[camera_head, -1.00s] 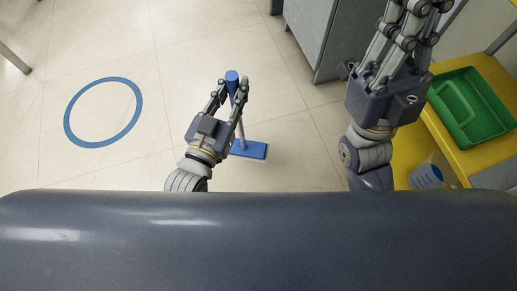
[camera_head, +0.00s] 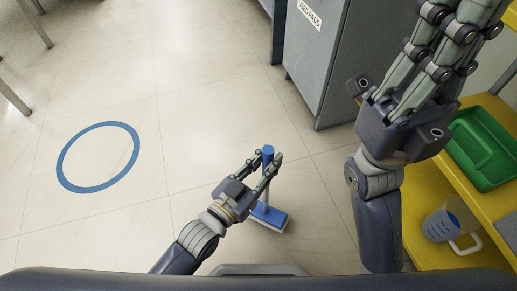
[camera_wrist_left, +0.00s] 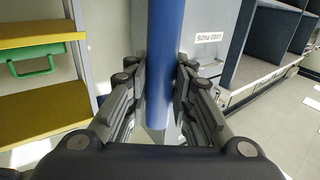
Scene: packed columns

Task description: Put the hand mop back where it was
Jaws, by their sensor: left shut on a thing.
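The hand mop has a blue handle (camera_head: 267,151), a thin pale pole and a flat blue head (camera_head: 270,217) low near the floor. My left gripper (camera_head: 268,161) is shut on the upper handle. In the left wrist view the blue handle (camera_wrist_left: 164,60) stands between the two fingers. I cannot tell whether the head touches the floor. My right gripper (camera_head: 450,50) is raised at the upper right, with its fingertips cut off by the picture edge.
A blue ring (camera_head: 62,160) is marked on the open floor at left. A grey cabinet (camera_head: 325,60) with a "USED PADS" label stands behind the mop. At right, a yellow shelf unit (camera_head: 420,225) holds a green tray (camera_head: 490,157) and a jug with blue markings (camera_head: 437,227).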

